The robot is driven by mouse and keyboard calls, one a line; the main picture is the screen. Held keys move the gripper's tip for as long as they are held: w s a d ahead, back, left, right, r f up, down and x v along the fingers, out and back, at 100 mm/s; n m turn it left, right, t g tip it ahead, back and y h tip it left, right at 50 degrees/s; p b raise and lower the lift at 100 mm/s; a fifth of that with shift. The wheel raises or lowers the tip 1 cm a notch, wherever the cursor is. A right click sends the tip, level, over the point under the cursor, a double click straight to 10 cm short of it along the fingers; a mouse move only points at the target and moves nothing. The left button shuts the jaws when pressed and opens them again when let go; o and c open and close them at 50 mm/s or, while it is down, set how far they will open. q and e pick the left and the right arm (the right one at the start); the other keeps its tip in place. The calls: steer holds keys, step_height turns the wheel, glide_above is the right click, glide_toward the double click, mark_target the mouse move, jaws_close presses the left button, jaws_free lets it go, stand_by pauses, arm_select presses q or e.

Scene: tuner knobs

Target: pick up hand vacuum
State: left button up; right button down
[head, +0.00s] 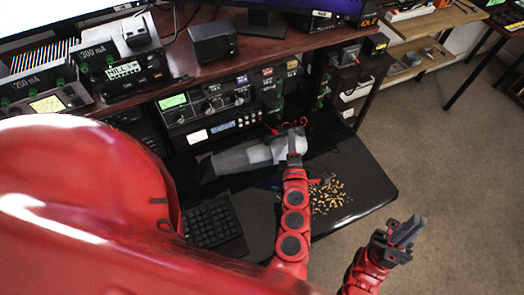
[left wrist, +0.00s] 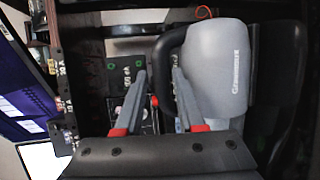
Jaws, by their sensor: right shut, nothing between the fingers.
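The hand vacuum (head: 233,161) is grey with a dark nozzle and lies on the black desk shelf below the radio gear. In the left wrist view its pale grey body (left wrist: 222,62) is at the right, with a dark looped handle (left wrist: 166,62) on its left side. My left gripper (head: 294,146) is over the vacuum's right end in the head view and hides part of it. In the left wrist view its fingers (left wrist: 156,92) are apart, with the handle near the right finger; I cannot tell whether they touch. My right gripper (head: 408,232) is shut and empty, away over the floor side.
Small brown pieces (head: 330,196) lie scattered on the black shelf (head: 366,178). A dark keypad (head: 212,221) is left of my left arm. Radio units (head: 210,105) stand close behind the vacuum, under the wooden desktop (head: 190,65). The carpet (head: 450,150) at right is clear.

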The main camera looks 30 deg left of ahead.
arm_select(q)
steer(key=p+x, duration=0.1)
steer(key=x, duration=0.3)
steer(key=shift+a, duration=0.15)
steer(key=shift+w+a+f+p, duration=0.1)
steer(key=shift+w+f+p, duration=0.05)
steer(key=shift+w+p, duration=0.2)
jaws_close()
stand_by(1.0)
